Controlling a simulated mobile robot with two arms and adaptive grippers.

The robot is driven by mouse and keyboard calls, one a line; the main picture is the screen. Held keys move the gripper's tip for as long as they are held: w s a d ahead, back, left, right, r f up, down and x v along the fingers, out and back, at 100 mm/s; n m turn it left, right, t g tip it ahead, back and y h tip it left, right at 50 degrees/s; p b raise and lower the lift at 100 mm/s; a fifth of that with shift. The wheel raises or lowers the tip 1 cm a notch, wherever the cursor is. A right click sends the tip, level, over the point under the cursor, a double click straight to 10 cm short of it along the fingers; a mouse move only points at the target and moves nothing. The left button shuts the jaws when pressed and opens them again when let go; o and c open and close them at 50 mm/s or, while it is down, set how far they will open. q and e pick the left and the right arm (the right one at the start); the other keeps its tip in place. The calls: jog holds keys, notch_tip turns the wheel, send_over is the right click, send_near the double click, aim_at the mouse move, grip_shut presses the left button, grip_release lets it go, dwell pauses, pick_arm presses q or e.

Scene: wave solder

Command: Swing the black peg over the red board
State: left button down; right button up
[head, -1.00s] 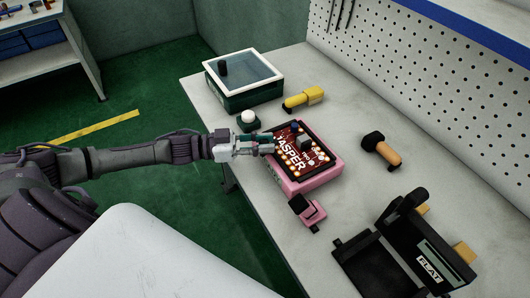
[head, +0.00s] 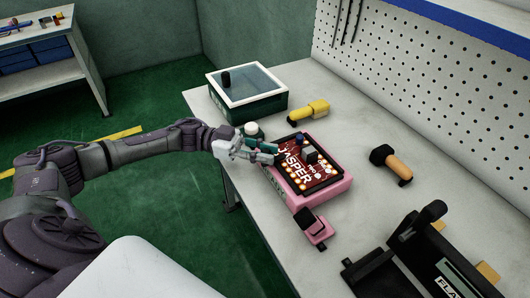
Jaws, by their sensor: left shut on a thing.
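The red board (head: 307,178), printed JASPER, lies face up in a black frame on a pink box (head: 325,195) on the bench. Dark parts stand on its far side, among them a dark blue knob (head: 301,139) and a dark block (head: 312,157). My left gripper (head: 275,153) reaches in from the left to the board's far left edge. It is shut on a small dark piece there, which appears to be the black peg; the fingers hide most of it. My right gripper is not in view.
A green box with a white rim (head: 262,97), a white button (head: 251,128), a yellow tool (head: 308,111) and an orange-handled tool (head: 392,165) stand around. A pink clamp (head: 317,229) and a black fixture (head: 435,255) are nearer.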

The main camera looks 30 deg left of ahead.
pick_arm(q)
jog(key=c, duration=0.9)
grip_release()
jog(key=shift+d, duration=0.1)
jog(key=shift+c, duration=0.2)
jog(key=v, duration=1.2)
jog(key=shift+r, duration=0.1)
